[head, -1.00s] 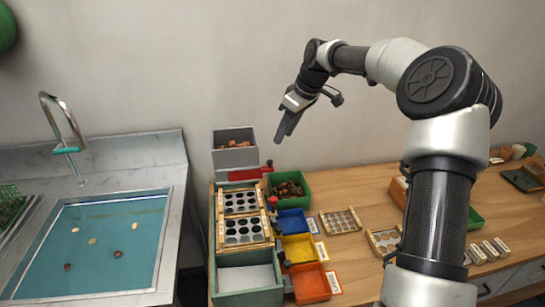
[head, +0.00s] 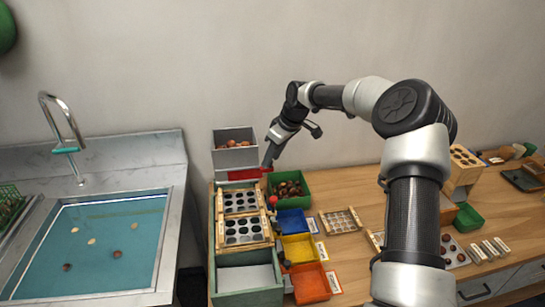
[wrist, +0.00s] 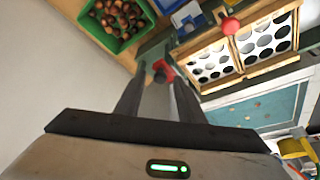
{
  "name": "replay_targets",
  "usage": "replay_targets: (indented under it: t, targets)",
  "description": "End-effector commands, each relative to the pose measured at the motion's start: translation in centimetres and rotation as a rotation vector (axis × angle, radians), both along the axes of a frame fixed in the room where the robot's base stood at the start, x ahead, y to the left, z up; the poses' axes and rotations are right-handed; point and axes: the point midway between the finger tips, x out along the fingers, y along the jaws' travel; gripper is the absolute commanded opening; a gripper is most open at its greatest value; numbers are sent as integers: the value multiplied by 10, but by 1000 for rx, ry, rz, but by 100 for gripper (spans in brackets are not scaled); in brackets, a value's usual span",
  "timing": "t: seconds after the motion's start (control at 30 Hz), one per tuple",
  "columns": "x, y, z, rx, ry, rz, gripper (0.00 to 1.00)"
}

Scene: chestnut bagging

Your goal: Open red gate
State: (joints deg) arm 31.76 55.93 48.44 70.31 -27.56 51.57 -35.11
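The red gate (head: 243,174) is a flat red bar under the front of the grey bin (head: 235,150), above the sorting tray. Its red handle (wrist: 163,71) shows in the wrist view, near the tips of my two fingers. My gripper (head: 268,163) points down at the right end of the gate in the head view. In the wrist view my gripper (wrist: 160,85) has its fingers apart, with the red handle between or just beyond the tips. Whether a finger touches it cannot be told. Most of the gate is hidden in the wrist view.
The grey bin holds chestnuts. A green bin (head: 305,190) of chestnuts stands right beside the gate. The hole trays (head: 243,215) lie in front, with a red ball knob (wrist: 230,25) at their edge. Blue, yellow and orange bins line the right side. A sink (head: 160,235) is left.

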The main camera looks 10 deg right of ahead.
Motion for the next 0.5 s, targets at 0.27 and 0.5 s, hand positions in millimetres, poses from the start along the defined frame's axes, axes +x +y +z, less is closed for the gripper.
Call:
replay_targets:
  t: [0.27, 0.5]
  targets:
    - [0, 0, 0, 0, 0, 0, 0]
    - [0, -15, 2, -1, 0, -4, 0]
